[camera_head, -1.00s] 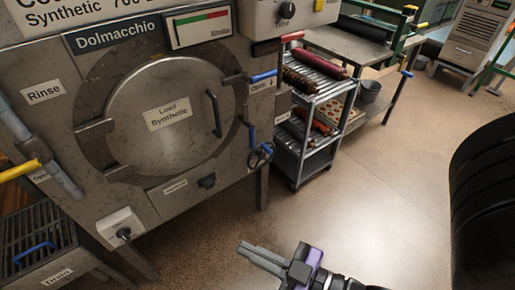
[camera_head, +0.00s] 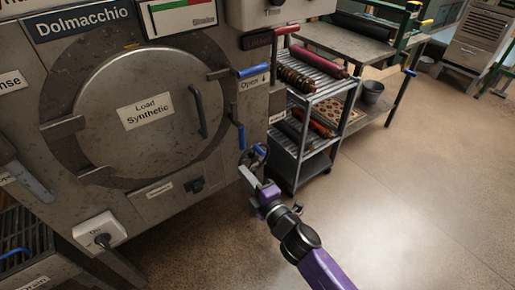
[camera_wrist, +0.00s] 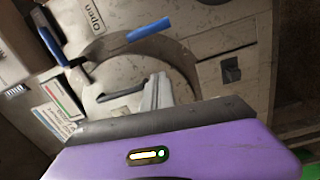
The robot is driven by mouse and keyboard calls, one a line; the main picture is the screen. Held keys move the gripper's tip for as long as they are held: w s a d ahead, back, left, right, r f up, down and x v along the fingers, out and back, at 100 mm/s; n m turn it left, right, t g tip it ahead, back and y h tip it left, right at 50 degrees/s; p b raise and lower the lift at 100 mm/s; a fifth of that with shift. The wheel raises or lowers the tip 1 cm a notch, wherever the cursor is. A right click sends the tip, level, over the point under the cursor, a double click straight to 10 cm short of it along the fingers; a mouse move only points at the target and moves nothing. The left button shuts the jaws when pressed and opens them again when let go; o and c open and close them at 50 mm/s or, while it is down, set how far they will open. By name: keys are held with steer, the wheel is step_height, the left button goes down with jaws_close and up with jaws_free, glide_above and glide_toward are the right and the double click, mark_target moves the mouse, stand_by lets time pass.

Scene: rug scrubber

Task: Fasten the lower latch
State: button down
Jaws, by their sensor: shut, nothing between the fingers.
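The machine's round door (camera_head: 150,150), labelled Load Synthetic, appears closed. The lower latch (camera_head: 241,136) is a blue handle at the door's lower right, pointing roughly up and down; it also shows in the wrist view (camera_wrist: 149,29). The upper latch (camera_head: 255,70), also blue, points sideways above the Open label and shows at the wrist view's left (camera_wrist: 48,42). My gripper (camera_head: 246,176) is shut and empty, below the lower latch in the head view. In the wrist view its fingers (camera_wrist: 158,92) are apart from the handle in the picture; contact is not visible.
The door handle (camera_head: 198,111) is left of the latches. A metal rack (camera_head: 318,140) with rollers stands to the right. The floor (camera_head: 400,200) is open at right.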

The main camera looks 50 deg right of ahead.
steer(key=shift+s+d+f+n, duration=0.2)
steer(key=shift+f+n, duration=0.25)
steer(key=shift+n, duration=0.15)
steer(key=w+d+p, duration=0.3)
steer(key=w+d, duration=0.4)
steer(key=w, duration=0.2)
steer(key=shift+p, duration=0.4)
